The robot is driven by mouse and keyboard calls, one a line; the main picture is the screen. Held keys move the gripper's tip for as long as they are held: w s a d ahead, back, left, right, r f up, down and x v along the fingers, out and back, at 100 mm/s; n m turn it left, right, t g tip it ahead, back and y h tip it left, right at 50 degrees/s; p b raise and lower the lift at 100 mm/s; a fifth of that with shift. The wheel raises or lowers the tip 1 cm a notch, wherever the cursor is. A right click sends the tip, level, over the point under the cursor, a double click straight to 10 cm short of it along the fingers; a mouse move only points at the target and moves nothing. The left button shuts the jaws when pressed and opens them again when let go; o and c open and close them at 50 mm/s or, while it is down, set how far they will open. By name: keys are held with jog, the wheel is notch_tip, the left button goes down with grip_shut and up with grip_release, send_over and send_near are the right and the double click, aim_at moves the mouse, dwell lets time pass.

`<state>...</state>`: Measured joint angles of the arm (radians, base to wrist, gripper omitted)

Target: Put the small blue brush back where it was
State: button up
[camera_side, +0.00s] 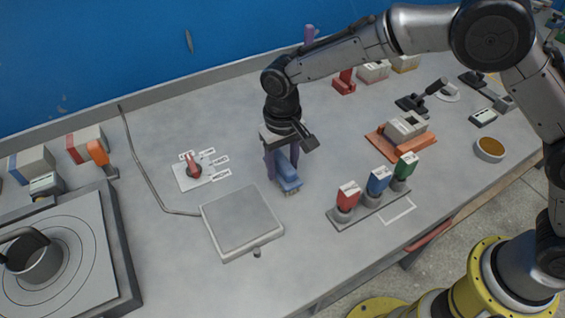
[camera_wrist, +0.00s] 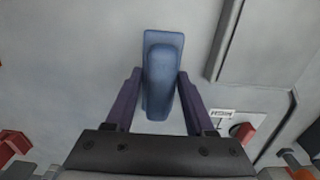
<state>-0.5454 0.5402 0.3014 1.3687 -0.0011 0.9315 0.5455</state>
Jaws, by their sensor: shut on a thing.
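The small blue brush (camera_side: 288,181) is in the middle of the bench in the side view, its pale bristles pointing down. My gripper (camera_side: 276,166) is shut on it with purple fingers. In the wrist view the brush (camera_wrist: 163,75) lies between the two fingers of my gripper (camera_wrist: 159,82), its long side running away from the palm. I cannot tell whether the bristles touch the bench. A white outlined rectangle (camera_side: 398,211) is marked on the bench beside the block holder, and it looks empty.
A grey square plate (camera_side: 241,219) is left of the brush. A holder (camera_side: 356,208) with red, blue and green handled pieces is to the right. An orange tray (camera_side: 378,144) with pale blocks, a brown bowl (camera_side: 489,149) and a dial panel (camera_side: 194,172) stand around.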

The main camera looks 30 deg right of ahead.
aim_at(283, 160)
jog(key=o, duration=1.2)
jog(key=shift+f, duration=0.1)
notch_tip(283, 160, up, 12)
jog(key=shift+r, duration=0.2)
jog(key=shift+r, duration=0.1)
jog(key=s+d+r+t, duration=0.1)
jog(key=s+d+r, duration=0.4)
jog(key=d, duration=0.3)
jog(key=s+d+r+t, duration=0.1)
jog(key=s+d+r, duration=0.35)
jog(key=d, duration=0.35)
jog(key=s+d+f+t, duration=0.1)
jog(key=s+d, duration=0.2)
jog(key=s, duration=0.2)
jog(key=s+d+f+t, duration=0.1)
jog(key=s+d, duration=0.2)
jog(key=s, duration=0.3)
jog(key=s+d+f+t, duration=0.1)
jog(key=s+d, duration=0.3)
jog(key=s, duration=0.2)
jog(key=shift+f+t, duration=0.3)
jog(key=shift+f, duration=0.05)
